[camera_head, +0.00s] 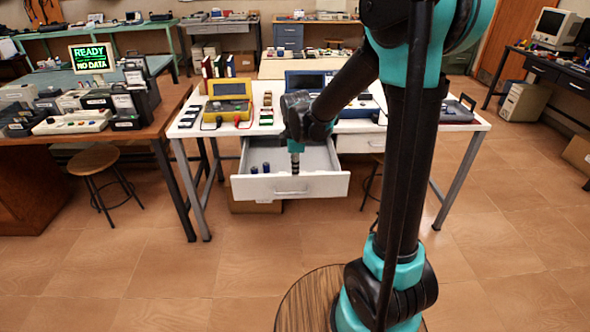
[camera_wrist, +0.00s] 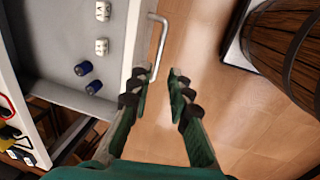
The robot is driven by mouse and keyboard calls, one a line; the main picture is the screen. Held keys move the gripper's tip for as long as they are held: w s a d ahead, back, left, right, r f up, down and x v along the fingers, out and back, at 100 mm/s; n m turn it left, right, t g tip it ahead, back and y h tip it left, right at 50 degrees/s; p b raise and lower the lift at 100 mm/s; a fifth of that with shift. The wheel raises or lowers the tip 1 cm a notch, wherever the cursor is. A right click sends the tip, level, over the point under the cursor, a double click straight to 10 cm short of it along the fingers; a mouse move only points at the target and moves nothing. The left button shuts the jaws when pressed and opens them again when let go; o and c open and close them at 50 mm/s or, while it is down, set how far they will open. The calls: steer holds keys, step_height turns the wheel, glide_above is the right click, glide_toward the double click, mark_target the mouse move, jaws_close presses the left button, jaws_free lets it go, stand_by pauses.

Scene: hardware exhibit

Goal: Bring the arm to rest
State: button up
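My arm reaches forward over a white workbench (camera_head: 188,123) with an open drawer (camera_head: 325,186). In the head view my gripper (camera_head: 295,168) points down at the drawer, close to its front panel. In the wrist view my gripper (camera_wrist: 161,78) is open, with a clear gap between its fingertips and nothing in it. The fingertips appear beside the drawer's handle (camera_wrist: 162,45), over the front edge and floor; contact cannot be told.
A yellow meter (camera_head: 229,98) and a blue instrument (camera_head: 304,80) stand on the workbench. A brown table (camera_head: 150,130) with trays and a stool (camera_head: 95,160) are at left. A dark desk (camera_head: 545,68) is at right.

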steer(key=s+d+f+m+t, duration=0.1)
steer(key=s+d+m, duration=0.6)
steer(key=s+m, duration=0.2)
steer(key=s+d+f+m+t, duration=0.1)
steer(key=s+d+m, duration=0.6)
steer(key=s+m, duration=0.2)
steer(key=shift+s+d+f, duration=0.3)
steer(key=shift+s+d, duration=0.1)
steer(key=shift+s, duration=0.7)
steer(key=shift+a, duration=0.1)
stand_by(3.6)
